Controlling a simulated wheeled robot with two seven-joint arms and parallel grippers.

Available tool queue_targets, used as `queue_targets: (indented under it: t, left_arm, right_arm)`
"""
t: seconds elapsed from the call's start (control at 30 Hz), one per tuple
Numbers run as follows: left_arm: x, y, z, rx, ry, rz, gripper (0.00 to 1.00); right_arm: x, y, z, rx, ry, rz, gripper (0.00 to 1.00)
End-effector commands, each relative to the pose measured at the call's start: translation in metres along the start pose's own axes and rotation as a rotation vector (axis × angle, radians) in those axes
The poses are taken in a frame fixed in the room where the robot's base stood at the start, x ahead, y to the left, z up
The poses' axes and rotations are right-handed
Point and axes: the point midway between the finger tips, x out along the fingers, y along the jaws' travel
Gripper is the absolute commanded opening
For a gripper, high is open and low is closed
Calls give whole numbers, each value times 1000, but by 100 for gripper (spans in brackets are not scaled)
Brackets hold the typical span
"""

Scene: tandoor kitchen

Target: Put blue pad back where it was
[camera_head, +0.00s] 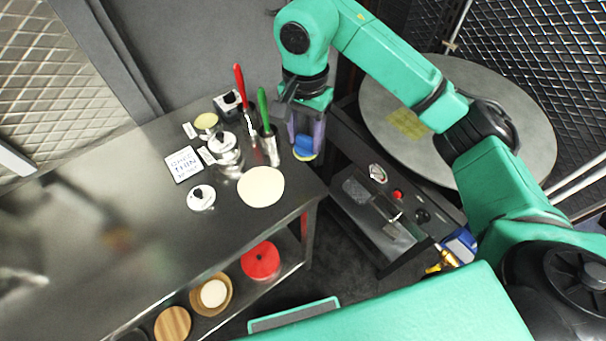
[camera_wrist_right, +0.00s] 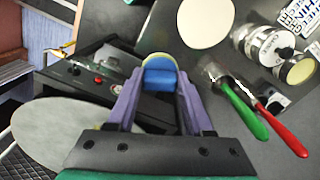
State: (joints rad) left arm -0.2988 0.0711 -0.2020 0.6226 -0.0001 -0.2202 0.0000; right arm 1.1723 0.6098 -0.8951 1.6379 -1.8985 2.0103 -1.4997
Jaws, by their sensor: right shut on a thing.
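The blue pad (camera_head: 304,146) has a pale yellow edge. My right gripper (camera_head: 305,138) points down and is shut on it, near the right end of the steel counter (camera_head: 110,215). In the right wrist view the blue pad (camera_wrist_right: 160,78) sits between the two purple fingers of the right gripper (camera_wrist_right: 160,84). I cannot tell whether the pad touches the counter. My left gripper is not in view.
A pale dough disc (camera_head: 261,186), a metal jar (camera_head: 223,147) and a sign (camera_head: 184,164) are on the counter. A black unit (camera_head: 375,215) and a round grey lid (camera_head: 385,105) stand right.

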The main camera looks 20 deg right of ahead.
Motion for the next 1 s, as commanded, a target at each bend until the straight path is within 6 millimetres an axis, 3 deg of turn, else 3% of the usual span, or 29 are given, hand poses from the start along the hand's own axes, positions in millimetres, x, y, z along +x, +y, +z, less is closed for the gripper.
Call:
queue_targets:
  t: [0.2,0.5,0.87,0.9,0.97,1.0]
  left_arm:
    - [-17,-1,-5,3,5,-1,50]
    - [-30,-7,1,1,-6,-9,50]
    - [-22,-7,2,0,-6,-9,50]
    - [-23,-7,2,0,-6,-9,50]
    - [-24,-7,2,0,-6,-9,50]
    - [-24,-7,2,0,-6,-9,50]
  right_arm:
    - [61,1,1,-1,-3,3,0]
    - [112,0,0,1,0,1,0]
    - [120,0,0,0,2,-2,0]
    - [119,0,0,0,2,-2,59]
    - [118,0,0,0,2,-1,81]
    - [118,0,0,0,2,-1,81]
